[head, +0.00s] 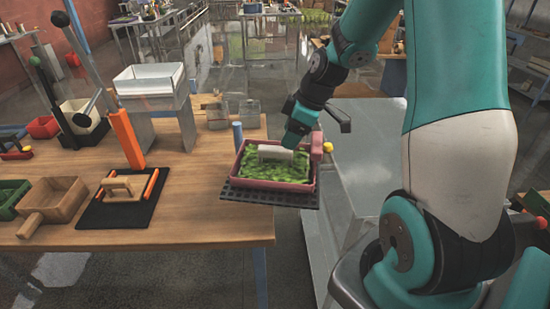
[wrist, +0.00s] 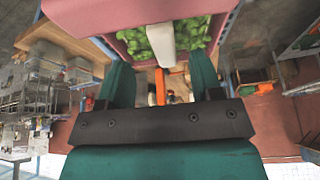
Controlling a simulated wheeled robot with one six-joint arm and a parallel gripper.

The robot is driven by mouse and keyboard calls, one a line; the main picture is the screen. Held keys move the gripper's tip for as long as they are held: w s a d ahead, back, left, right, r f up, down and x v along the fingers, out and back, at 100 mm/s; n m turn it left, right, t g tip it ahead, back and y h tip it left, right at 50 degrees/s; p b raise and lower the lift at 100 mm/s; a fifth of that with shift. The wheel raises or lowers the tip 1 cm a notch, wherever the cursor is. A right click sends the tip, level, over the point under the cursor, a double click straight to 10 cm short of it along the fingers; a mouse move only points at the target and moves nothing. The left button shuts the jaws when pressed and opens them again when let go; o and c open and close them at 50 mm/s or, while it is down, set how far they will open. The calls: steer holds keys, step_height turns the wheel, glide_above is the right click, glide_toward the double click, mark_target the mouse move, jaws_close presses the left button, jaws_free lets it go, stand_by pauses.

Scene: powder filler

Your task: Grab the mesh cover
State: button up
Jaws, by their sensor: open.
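A pink tray (head: 240,176) holds green, lumpy-looking material and stands at the right edge of the wooden table. A pale block-like handle (head: 275,153) lies over the green; it also shows in the wrist view (wrist: 160,42). A dark perforated grid (head: 262,198) lies under the tray. I cannot tell for sure which part is the mesh cover.
A blue post (head: 238,135) and clear containers (head: 230,112) stand behind the tray. Left are a black mat (head: 100,212) with a wooden-handled tool, an orange lever post (head: 127,140), a wooden box (head: 52,198) and a white bin (head: 148,80). A grey metal cabinet (head: 370,150) is to the right.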

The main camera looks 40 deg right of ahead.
mark_target(281, 148)
steer(key=shift+a+p+x, duration=0.15)
steer(key=shift+p+x, duration=0.5)
steer(key=shift+x, duration=0.8)
steer(key=shift+a+p+x, duration=0.1)
steer(key=shift+p+x, duration=0.55)
steer(key=shift+x, duration=0.75)
steer(key=c, duration=1)
steer(key=shift+r, duration=0.1)
steer(key=shift+r, duration=0.1)
